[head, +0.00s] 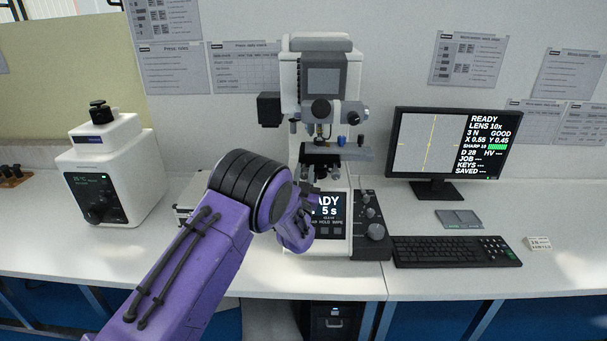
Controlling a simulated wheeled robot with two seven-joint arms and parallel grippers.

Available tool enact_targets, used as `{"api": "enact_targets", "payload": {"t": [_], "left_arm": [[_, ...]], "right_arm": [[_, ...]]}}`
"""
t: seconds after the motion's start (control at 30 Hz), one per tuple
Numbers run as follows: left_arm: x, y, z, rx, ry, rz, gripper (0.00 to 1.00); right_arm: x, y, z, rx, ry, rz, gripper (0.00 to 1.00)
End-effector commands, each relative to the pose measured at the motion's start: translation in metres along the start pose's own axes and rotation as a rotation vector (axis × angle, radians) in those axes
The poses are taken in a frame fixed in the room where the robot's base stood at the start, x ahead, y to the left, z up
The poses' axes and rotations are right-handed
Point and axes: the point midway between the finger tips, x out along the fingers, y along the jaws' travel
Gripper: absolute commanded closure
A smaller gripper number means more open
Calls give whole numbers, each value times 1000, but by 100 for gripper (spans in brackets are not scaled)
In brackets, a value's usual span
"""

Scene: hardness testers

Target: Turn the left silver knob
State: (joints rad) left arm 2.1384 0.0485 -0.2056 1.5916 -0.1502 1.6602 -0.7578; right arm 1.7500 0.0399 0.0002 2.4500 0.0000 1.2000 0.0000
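The white hardness tester (348,80) stands at the middle of the bench with a stage and a lit front panel. Small round knobs show around its head and stage, among them a silvery one (353,117) right of the dark central knob (321,110). I cannot tell for sure which is the left silver knob; the lower left of the tester is hidden behind my arm. My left gripper (304,220) is in front of the tester's lower left, partly covering the panel text. Its fingers are mostly hidden by the wrist, so its opening and any contact do not show. My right gripper is not in view.
A dark control box with several grey knobs (375,231) adjoins the tester's right side. A monitor (448,143), keyboard (455,251) and small grey pad (459,219) are further right. A white machine with a black top knob (108,178) stands left.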

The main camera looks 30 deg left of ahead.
Motion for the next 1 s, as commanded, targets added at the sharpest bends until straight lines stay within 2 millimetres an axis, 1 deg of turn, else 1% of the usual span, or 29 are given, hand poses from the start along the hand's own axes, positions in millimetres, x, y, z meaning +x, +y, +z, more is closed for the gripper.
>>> {"api": "enact_targets", "payload": {"t": [0.17,0.37,0.57,1.0], "left_arm": [[-1,-1,1,-19,-1,-13,100],[-3,0,4,-97,-1,-46,100],[-3,0,5,-242,-1,-106,100],[-3,1,5,-628,-2,-265,100]], "right_arm": [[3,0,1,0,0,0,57],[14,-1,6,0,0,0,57],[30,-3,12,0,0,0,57],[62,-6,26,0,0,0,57]]}}
